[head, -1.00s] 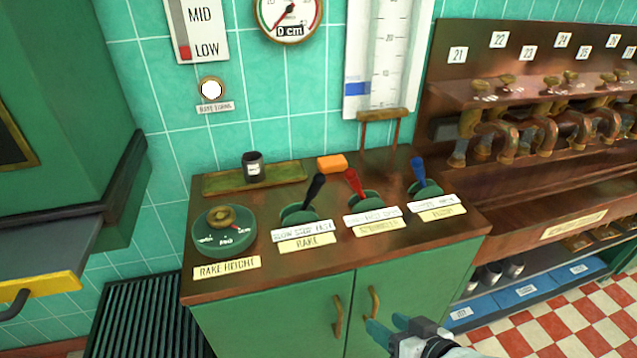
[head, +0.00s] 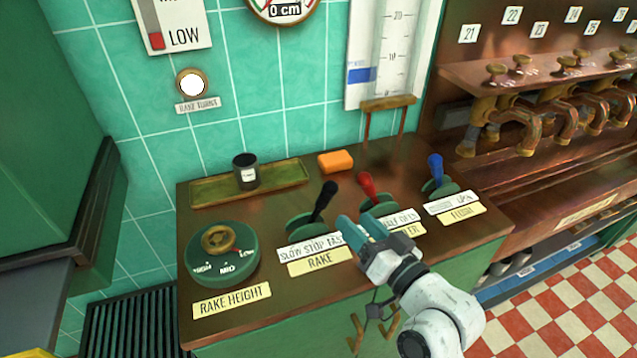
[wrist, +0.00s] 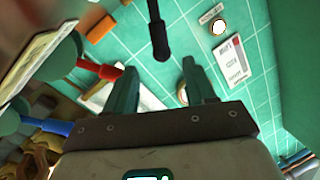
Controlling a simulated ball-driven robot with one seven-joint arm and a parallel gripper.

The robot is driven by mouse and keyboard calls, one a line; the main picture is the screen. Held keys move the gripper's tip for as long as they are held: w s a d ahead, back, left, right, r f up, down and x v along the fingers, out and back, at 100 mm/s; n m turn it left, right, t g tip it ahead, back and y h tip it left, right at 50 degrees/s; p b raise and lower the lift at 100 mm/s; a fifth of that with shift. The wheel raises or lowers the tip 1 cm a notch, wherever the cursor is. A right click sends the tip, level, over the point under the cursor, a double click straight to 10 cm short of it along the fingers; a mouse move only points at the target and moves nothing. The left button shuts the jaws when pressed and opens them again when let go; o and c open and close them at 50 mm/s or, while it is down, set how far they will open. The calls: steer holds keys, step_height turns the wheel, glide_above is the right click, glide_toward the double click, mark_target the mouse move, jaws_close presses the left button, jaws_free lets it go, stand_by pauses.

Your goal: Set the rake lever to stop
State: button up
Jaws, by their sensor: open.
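The rake lever (head: 323,201) has a black handle on a round green base (head: 308,224). Its label reads "SLOW STOP FAST" above a yellow "RAKE" tag (head: 319,261). The handle leans up and to the right in the head view. My gripper (head: 362,230) is open and empty, just right of the rake lever and in front of the red lever. In the wrist view, the black handle (wrist: 160,38) shows beyond and between the open fingers (wrist: 165,88), not touching them as far as I can see.
The red lever (head: 367,188) stands partly behind my gripper, and the blue lever (head: 435,168) is farther right. The rake height dial (head: 222,255) is at left. A dark jar (head: 246,172) stands on a tray (head: 210,190), with an orange block (head: 335,162) near the wall.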

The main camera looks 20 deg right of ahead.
mark_target(331, 198)
steer(key=p+x, duration=0.1)
steer(key=x, duration=0.9)
steer(key=shift+w+a+p, duration=0.1)
steer(key=shift+w+p, duration=0.2)
steer(key=shift+p, duration=0.05)
jaws_close()
